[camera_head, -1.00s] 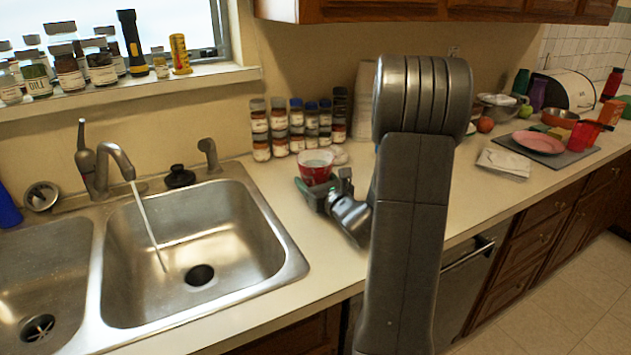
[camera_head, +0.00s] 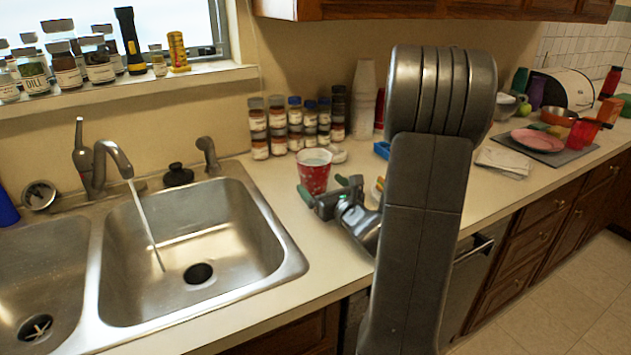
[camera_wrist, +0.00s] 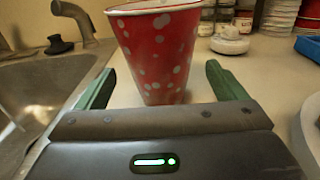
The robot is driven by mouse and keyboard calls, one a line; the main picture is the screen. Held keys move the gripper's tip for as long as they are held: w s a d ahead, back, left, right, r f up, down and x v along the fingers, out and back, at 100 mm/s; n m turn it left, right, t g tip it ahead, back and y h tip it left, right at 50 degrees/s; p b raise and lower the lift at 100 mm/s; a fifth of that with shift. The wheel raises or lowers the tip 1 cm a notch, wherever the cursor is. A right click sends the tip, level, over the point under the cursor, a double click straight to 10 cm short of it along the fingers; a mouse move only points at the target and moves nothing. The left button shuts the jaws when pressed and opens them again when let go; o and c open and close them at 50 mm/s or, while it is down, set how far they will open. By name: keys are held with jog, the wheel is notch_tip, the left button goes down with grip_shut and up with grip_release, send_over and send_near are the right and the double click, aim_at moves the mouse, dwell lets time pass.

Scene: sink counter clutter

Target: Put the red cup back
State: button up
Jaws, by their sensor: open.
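The red cup (camera_head: 314,172) with white spots stands upright on the counter, right of the sink and in front of the spice jars. It holds something pale. My gripper (camera_head: 328,190) is open, low over the counter on the near side of the cup. In the wrist view the cup (camera_wrist: 158,55) stands just beyond and between the green fingertips (camera_wrist: 160,78), with a gap on each side. The fingers do not appear to touch it.
The sink (camera_head: 190,250) with running water lies to the left. Several spice jars (camera_head: 277,128) stand behind the cup. Stacked pale cups (camera_head: 364,95) and a blue item (camera_head: 382,150) are at the back. My arm hides counter to the right.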

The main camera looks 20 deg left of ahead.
jog(key=v, duration=0.7)
jog(key=shift+s+d, duration=0.1)
dwell(1.1)
